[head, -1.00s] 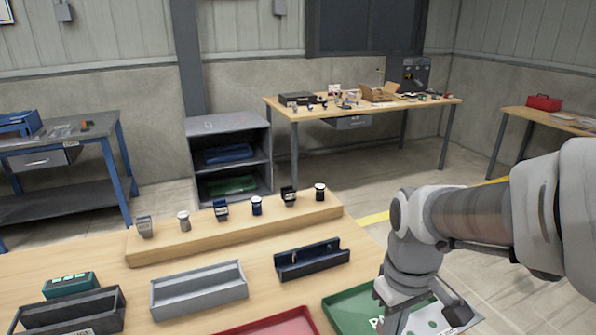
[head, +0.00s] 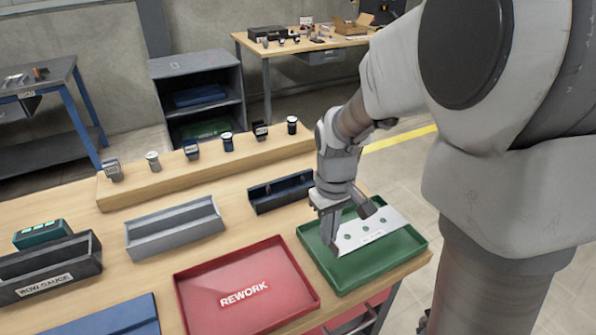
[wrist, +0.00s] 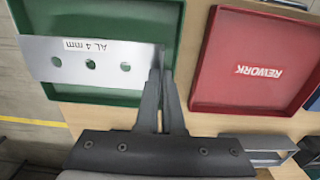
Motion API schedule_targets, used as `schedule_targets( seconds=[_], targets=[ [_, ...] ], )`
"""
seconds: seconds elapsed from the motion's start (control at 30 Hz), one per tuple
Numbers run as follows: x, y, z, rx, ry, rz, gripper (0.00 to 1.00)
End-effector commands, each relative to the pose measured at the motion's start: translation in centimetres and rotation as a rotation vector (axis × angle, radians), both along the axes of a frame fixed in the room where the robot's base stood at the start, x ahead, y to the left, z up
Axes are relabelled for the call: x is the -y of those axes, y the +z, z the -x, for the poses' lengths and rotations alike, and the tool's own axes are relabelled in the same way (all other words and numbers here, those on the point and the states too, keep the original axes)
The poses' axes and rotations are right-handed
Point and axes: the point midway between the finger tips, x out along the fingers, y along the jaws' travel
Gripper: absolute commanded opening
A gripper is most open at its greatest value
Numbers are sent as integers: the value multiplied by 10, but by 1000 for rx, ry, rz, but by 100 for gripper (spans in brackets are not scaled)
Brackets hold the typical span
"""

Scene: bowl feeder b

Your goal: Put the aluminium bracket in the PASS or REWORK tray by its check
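The aluminium bracket (head: 375,229) is a pale flat plate with several holes. In the wrist view (wrist: 105,75) it carries an upside-down "AL 4 mm" label. My gripper (wrist: 160,74) is shut on its right end there, the fingers close together on a thin upright edge. In the head view my gripper (head: 346,232) is over the green tray (head: 385,267). The bracket lies over this tray and overlaps its rim in the wrist view; its height above the floor is unclear. No lettering shows on the green tray now. The red REWORK tray (head: 203,293) is empty.
A grey trough (head: 175,228), a dark blue trough (head: 281,192) and a dark box marked "ROW GAUGE" (head: 50,285) stand on the bench. A wooden rail (head: 215,174) holds several small items behind them. A blue tray or mat (head: 115,318) is at front left.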

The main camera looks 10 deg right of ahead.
Motion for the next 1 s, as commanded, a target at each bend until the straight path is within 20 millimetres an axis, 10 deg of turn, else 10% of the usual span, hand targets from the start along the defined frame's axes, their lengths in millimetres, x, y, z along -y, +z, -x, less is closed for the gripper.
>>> schedule_targets(
  seconds=[0.9, 1.0],
  targets=[
    [-2, -51, -6, 1, -1, 0, 0],
    [-2, -49, -6, 0, -1, 0, 17]
  ],
)
